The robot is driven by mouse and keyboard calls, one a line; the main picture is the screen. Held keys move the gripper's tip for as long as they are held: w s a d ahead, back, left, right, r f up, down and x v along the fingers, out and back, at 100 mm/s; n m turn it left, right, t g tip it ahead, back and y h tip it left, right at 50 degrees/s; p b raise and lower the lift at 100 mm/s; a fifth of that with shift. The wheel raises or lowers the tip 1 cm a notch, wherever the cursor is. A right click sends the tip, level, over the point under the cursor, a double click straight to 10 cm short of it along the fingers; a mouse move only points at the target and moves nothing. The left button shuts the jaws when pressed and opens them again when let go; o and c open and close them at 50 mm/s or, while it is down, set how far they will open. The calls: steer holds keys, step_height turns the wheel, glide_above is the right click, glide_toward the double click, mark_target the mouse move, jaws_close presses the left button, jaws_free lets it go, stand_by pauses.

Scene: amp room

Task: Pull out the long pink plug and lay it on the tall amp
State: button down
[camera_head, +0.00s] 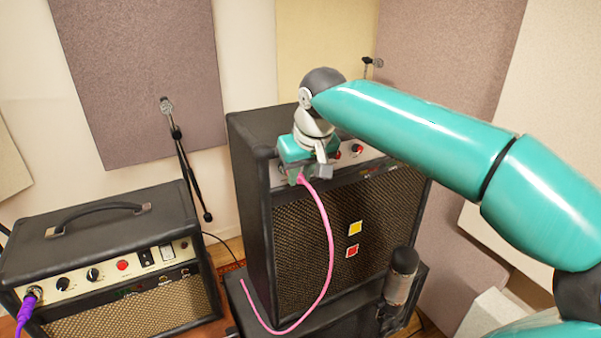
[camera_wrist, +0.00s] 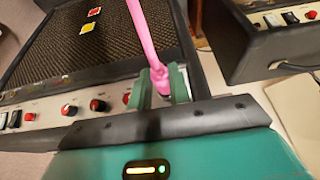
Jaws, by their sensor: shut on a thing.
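The tall amp (camera_head: 290,225) stands in the middle of the head view, with a dark grille and a pale control panel near its top. My gripper (camera_head: 303,177) is at the left end of that panel, shut on the pink plug (camera_wrist: 160,78). In the wrist view, my gripper's green fingers (camera_wrist: 164,88) close around the plug's body. The pink cable (camera_head: 330,240) hangs from the plug in a curve down the amp's front. The plug's tip and the socket are hidden, so I cannot tell whether it is seated.
A shorter amp (camera_head: 95,235) with a handle stands at the left, with a purple plug (camera_head: 27,305) in its panel. A microphone (camera_head: 401,275) stands before the tall amp's lower right. A mic stand (camera_head: 180,150) is behind, between the amps.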

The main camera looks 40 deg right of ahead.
steer(key=shift+s, duration=0.15)
steer(key=shift+s+a+r, duration=0.1)
steer(key=shift+s+a, duration=0.1)
steer(key=shift+s, duration=0.4)
steer(key=shift+s+a+r, duration=0.1)
steer(key=shift+s+a, duration=0.1)
steer(key=shift+s, duration=0.4)
steer(key=shift+s+a+r, duration=0.1)
steer(key=shift+s+a, duration=0.1)
steer(key=shift+s, duration=0.4)
